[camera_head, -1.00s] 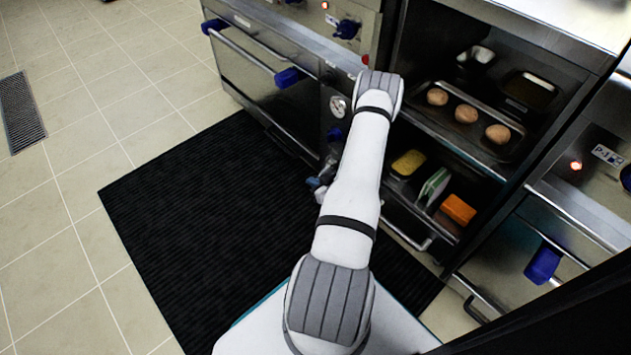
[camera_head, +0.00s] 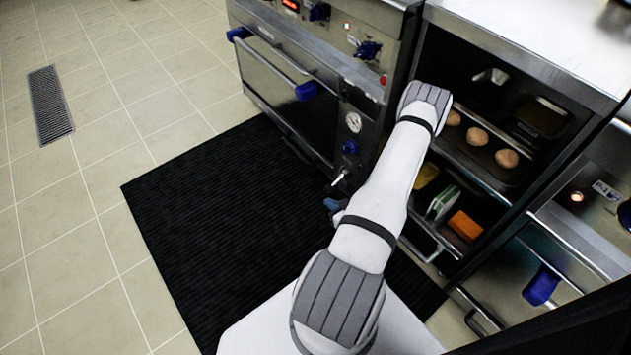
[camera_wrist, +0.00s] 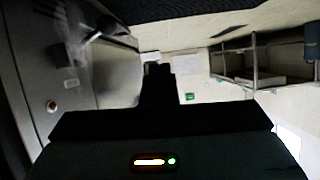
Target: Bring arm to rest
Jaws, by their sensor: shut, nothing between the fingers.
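My gripper (camera_wrist: 158,72) shows as a dark shape in the middle of the wrist view, its fingers together with nothing between them. In the head view my white and grey arm reaches up from the bottom over the black mat, with its bend in front of the open shelf unit. The gripper itself cannot be made out clearly in the head view.
An oven (camera_head: 290,75) with blue-ended handles stands beyond the black mat (camera_head: 215,220). The open shelf unit (camera_head: 520,70) holds a tray of buns (camera_head: 477,137), a green-white sponge (camera_head: 443,203) and an orange block (camera_head: 465,226). Tiled floor (camera_head: 70,250) at left is free.

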